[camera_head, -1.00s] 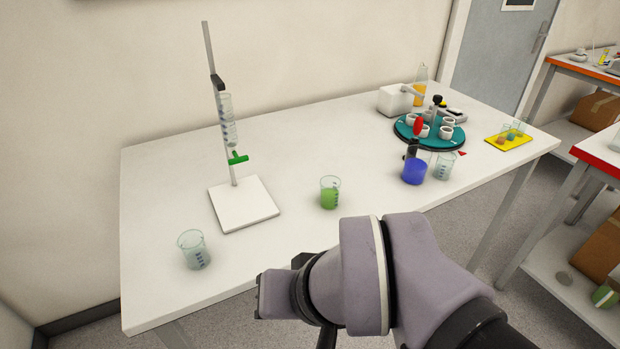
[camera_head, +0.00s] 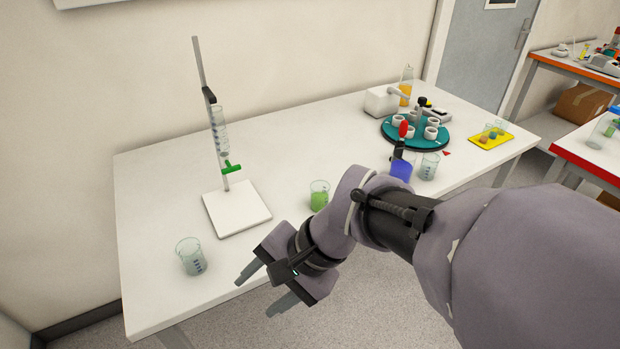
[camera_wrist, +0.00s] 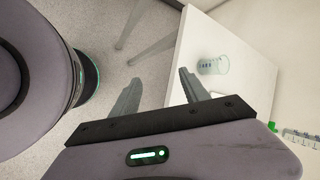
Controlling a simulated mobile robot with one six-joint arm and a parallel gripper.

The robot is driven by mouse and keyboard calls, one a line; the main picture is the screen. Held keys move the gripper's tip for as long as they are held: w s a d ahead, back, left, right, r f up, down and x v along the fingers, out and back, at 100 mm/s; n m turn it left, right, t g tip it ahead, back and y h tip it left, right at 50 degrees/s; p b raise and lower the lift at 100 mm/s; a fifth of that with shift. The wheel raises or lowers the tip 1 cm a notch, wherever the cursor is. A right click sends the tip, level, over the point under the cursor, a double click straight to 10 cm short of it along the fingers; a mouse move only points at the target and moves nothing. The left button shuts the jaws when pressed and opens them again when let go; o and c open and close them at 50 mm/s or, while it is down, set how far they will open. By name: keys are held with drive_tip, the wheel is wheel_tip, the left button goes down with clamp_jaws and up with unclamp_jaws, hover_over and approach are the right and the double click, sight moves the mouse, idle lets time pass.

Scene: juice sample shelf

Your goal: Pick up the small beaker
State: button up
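A small clear beaker (camera_head: 191,256) with dark markings stands upright near the left front of the white table (camera_head: 150,200). It looks empty. In the wrist view the same beaker (camera_wrist: 213,66) shows beyond the right finger. My gripper (camera_head: 262,291) is open and empty at the table's front edge, to the right of the beaker and apart from it. In the wrist view my gripper's (camera_wrist: 158,95) two fingers are spread wide.
A burette stand (camera_head: 237,211) stands behind and right of the left beaker. A teal round carousel (camera_head: 400,141), a white device (camera_head: 380,101) and a yellow tray (camera_head: 490,140) are at the far right. The table's left part around the clear beaker is free.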

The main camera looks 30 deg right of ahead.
drive_tip(key=shift+o, duration=1.2)
drive_tip(key=w+d+r+m+t+y+p, duration=0.1)
drive_tip(key=w+d+r+m+y+p, duration=0.1)
drive_tip(key=w+d+m, duration=0.2)
drive_tip(key=shift+w+m+t, duration=0.3)
drive_tip(key=shift+w+m, duration=0.45)
drive_tip(key=shift+m, duration=0.25)
drive_tip(key=m+t+h+p, duration=0.4)
drive_tip(key=m+t+h, duration=0.3)
drive_tip(key=m, duration=0.9)
approach(312, 191)
drive_tip(key=shift+t+y, duration=0.4)
drive_tip(key=shift+y, duration=0.3)
drive_tip(key=d+f, duration=0.1)
drive_tip(key=d, duration=0.1)
drive_tip(key=s+d+f, duration=0.1)
drive_tip(key=d+f, duration=0.1)
drive_tip(key=shift+d+f, duration=0.1)
drive_tip(key=shift+f, duration=0.1)
drive_tip(key=b+x, duration=0.1)
drive_tip(key=x, duration=0.3)
drive_tip(key=b+x, duration=0.1)
drive_tip(key=x, duration=0.4)
drive_tip(key=b+x, duration=0.1)
drive_tip(key=x, duration=0.4)
drive_tip(key=shift+w+a+r+b, duration=0.25)
drive_tip(key=shift+w+a+b, duration=0.05)
drive_tip(key=shift+a+b, duration=0.1)
